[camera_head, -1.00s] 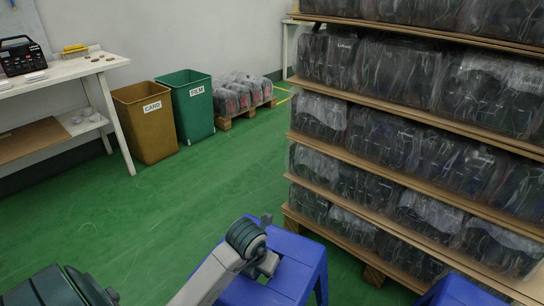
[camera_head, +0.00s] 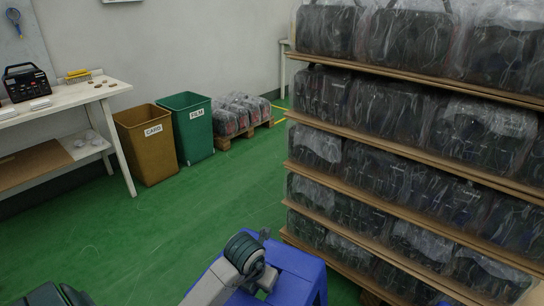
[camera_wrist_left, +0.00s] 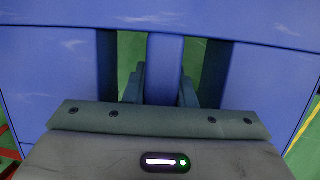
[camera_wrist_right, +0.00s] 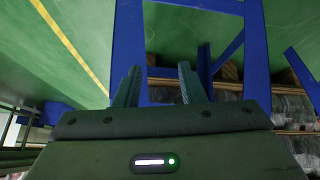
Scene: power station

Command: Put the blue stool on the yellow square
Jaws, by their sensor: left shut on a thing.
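A blue stool (camera_head: 300,282) shows at the bottom middle of the head view, seat up, cut off by the lower edge. My left gripper (camera_wrist_left: 162,85) is shut on the bar between two slots in the blue seat, which fills the left wrist view (camera_wrist_left: 270,75). In the head view my left arm reaches over the seat and hides part of it. My right gripper (camera_wrist_right: 158,85) is open with nothing between its fingers. Blue legs and bars (camera_wrist_right: 257,55) stand just beyond it. I cannot make out the yellow square as a whole.
A tall rack (camera_head: 400,190) of wrapped goods stands close on the right. A card bin (camera_head: 147,145), a film bin (camera_head: 192,128) and a white table (camera_head: 100,90) are at the far left. Green floor (camera_head: 150,225) is clear between. A yellow floor line (camera_wrist_right: 75,48) shows in the right wrist view.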

